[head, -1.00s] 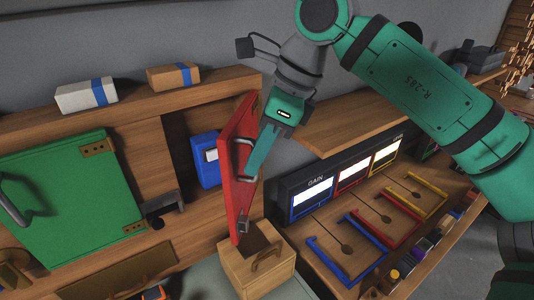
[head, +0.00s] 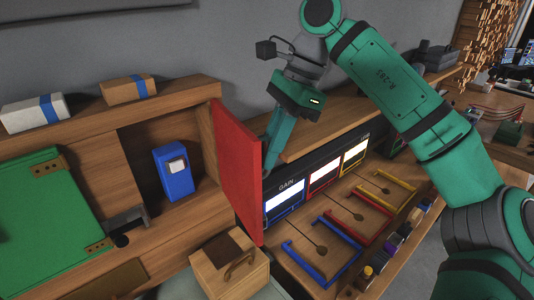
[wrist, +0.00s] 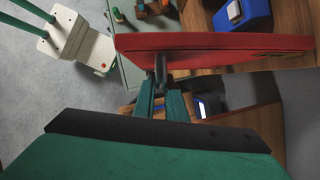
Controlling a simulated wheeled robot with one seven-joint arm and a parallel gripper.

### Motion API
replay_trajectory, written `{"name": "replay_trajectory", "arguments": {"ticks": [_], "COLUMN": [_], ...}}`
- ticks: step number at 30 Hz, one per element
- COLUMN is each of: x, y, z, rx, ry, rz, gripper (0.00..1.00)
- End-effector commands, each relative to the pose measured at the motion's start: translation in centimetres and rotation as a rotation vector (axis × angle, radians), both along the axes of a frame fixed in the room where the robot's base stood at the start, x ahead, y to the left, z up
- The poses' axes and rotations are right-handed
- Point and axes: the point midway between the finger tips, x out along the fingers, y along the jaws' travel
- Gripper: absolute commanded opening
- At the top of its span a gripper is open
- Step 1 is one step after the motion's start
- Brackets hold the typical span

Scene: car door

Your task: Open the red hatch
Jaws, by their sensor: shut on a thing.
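The red hatch (head: 237,168) stands swung wide open at the right side of its compartment in the head view. Its inner face is toward the camera, and the compartment behind is exposed. In the wrist view the hatch (wrist: 215,46) shows as a red panel seen nearly edge-on, with a dark handle (wrist: 161,68) on its near side. My gripper (wrist: 162,92) is shut on that handle. In the head view my gripper (head: 270,160) is on the hatch's right side, its fingertips partly hidden by the panel.
A blue box (head: 173,171) stands inside the open compartment. A green hatch (head: 45,215) is at the left. A wooden box (head: 230,268) with a handle stands below the red hatch. Blue, red and yellow handles line the panel at the right.

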Motion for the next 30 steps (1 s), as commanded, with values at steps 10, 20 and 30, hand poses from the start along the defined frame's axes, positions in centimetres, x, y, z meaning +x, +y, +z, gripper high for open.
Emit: {"name": "replay_trajectory", "arguments": {"ticks": [10, 20, 30], "x": [0.36, 0.31, 0.24], "y": [0.19, 0.25, -0.37], "z": [0.2, 0.16, 0.07], "rx": [0.008, 0.006, 0.003], "ry": [-0.006, -0.004, -0.003], "rz": [0.02, 0.022, 0.014], "gripper": [0.0, 0.18, 0.18]}}
